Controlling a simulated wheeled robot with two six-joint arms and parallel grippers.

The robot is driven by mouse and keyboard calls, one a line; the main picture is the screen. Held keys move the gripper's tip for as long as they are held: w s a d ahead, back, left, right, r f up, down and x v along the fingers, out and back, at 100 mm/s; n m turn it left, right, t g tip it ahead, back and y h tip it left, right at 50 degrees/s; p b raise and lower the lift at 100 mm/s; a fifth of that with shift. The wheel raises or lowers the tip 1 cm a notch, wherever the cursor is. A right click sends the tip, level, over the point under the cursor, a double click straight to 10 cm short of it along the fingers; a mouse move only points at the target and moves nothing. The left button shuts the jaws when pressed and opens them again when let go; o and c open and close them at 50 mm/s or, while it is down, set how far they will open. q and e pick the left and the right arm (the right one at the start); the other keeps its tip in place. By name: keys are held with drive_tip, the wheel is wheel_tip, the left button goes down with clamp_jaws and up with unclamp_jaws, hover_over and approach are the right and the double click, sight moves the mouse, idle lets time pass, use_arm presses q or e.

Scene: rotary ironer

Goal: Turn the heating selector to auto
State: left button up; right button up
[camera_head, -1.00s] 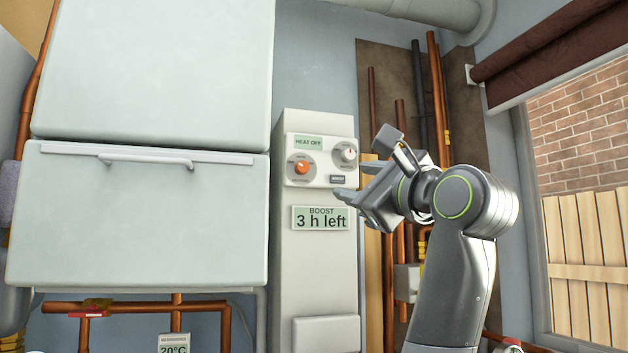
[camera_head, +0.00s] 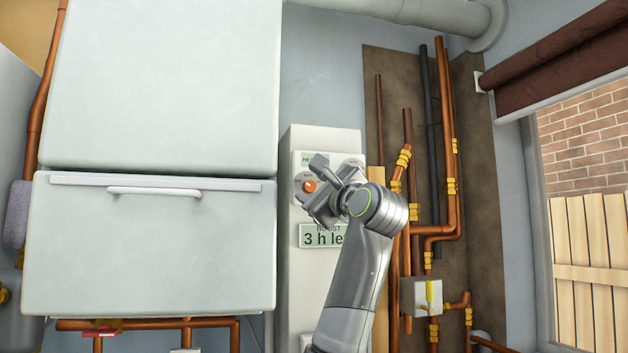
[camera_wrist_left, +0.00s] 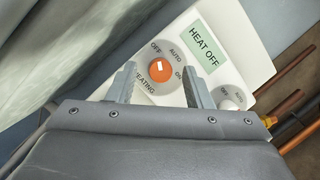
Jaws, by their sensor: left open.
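The heating selector is an orange knob (camera_wrist_left: 161,70) on a grey dial marked OFF, AUTO and ON; it also shows in the head view (camera_head: 309,186), beside my gripper. A white mark shows on the knob; which label it points to is hard to tell. The display (camera_wrist_left: 208,47) above reads HEAT OFF. My left gripper (camera_wrist_left: 158,82) is open, its two fingers on either side of the knob's dial; whether they touch the knob cannot be told. In the head view my left gripper (camera_head: 320,188) hides much of the control panel. My right gripper is not in view.
A second knob (camera_wrist_left: 229,104), white, sits next to the heating selector, close to one finger. Below the panel is a BOOST display (camera_head: 316,236) reading 3 h, partly covered. A large white cabinet (camera_head: 150,240) stands left; copper pipes (camera_head: 445,150) run at right.

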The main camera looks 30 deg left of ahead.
use_arm(q)
drive_tip(key=shift+w+a, duration=0.2)
drive_tip(key=shift+a, duration=0.15)
drive_tip(key=shift+d, duration=0.1)
drive_tip(key=shift+c, duration=0.5)
drive_tip(key=c, duration=0.9)
